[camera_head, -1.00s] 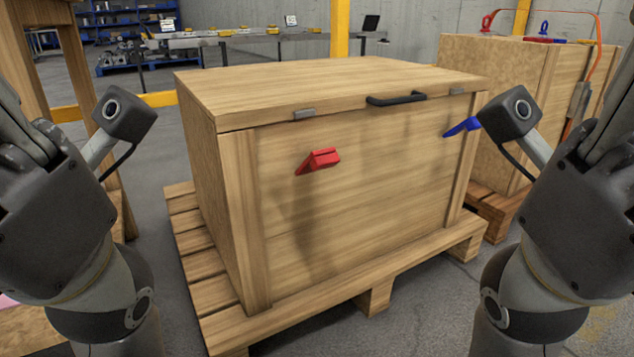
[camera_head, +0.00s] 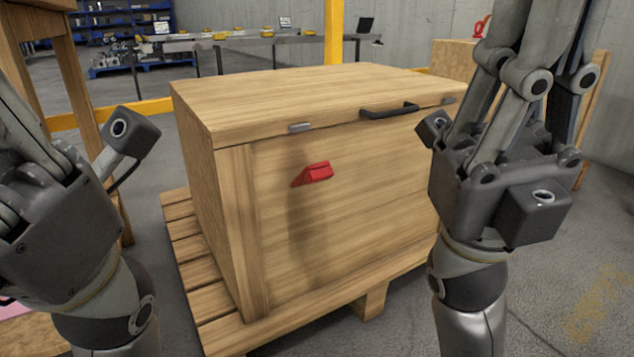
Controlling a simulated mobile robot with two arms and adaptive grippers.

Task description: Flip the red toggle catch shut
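The red toggle catch (camera_head: 317,172) sits on the front face of the wooden crate (camera_head: 340,215), left of the middle and below the lid. Its lever sticks out from the face, tilted down to the left. A small metal plate (camera_head: 299,127) is on the lid edge above it, apart from it. My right gripper (camera_head: 530,65) points up in front of the crate's right end, clear of the catch. My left gripper (camera_head: 22,130) is at the left edge, also away from it. Both grippers' fingertips are cut off by the frame. The blue catch is hidden behind my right gripper.
A black handle (camera_head: 390,111) sticks out at the lid's front edge. The crate stands on a wooden pallet (camera_head: 215,328). A wooden frame (camera_head: 82,110) stands at left. Another crate (camera_head: 452,55) is partly hidden at right. The space before the red catch is clear.

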